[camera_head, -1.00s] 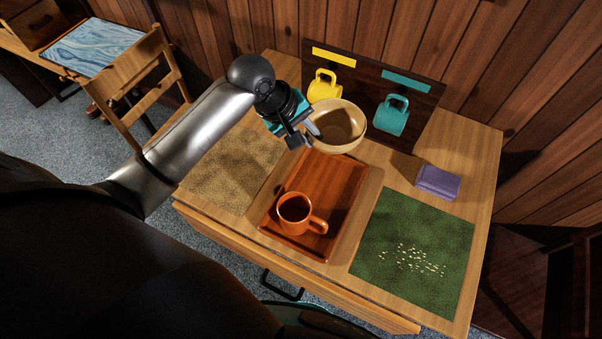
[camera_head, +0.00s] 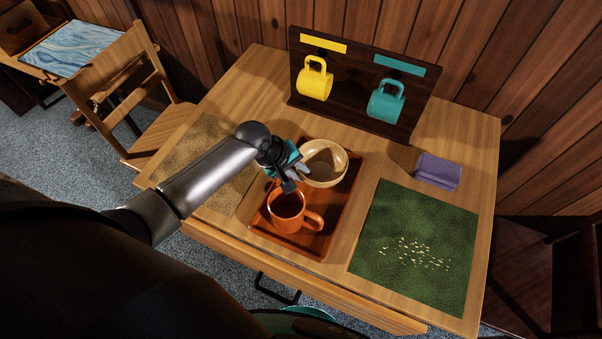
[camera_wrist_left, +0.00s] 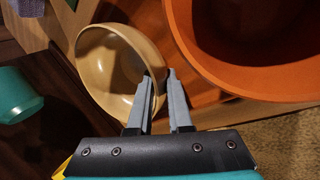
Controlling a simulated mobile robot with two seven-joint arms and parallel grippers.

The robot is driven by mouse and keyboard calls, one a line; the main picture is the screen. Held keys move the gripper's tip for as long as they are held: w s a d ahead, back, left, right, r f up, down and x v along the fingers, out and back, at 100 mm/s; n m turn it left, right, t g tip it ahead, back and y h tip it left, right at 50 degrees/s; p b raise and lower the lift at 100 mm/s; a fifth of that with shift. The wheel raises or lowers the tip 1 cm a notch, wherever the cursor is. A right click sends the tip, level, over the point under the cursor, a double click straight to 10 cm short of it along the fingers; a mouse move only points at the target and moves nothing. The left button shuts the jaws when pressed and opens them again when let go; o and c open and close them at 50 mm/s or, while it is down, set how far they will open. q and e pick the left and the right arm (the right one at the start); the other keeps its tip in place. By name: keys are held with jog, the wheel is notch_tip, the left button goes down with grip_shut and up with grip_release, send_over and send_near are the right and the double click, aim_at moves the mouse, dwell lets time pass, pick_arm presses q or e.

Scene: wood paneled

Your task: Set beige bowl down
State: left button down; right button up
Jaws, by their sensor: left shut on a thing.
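The beige bowl (camera_head: 331,165) is upright at the back end of the reddish-brown tray (camera_head: 321,243), behind the orange mug (camera_head: 287,213). I cannot tell whether its base touches the tray. My left gripper (camera_head: 297,176) is shut on the bowl's near-left rim. In the left wrist view the fingers (camera_wrist_left: 158,78) meet the rim of the bowl (camera_wrist_left: 110,68), and the orange mug (camera_wrist_left: 240,85) is close beside them. The mug stands on the tray with its handle to the right. My right gripper is not in view.
A dark rack (camera_head: 348,108) at the back holds a yellow mug (camera_head: 315,83) and a teal mug (camera_head: 384,104). A tan mat (camera_head: 190,155) lies left under my arm.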

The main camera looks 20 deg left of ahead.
pick_arm(q)
jog(key=shift+w, duration=0.1)
jog(key=c, duration=1.1)
grip_release()
jog(key=shift+f, duration=0.1)
jog(key=p+v, duration=0.4)
jog(key=v, duration=0.8)
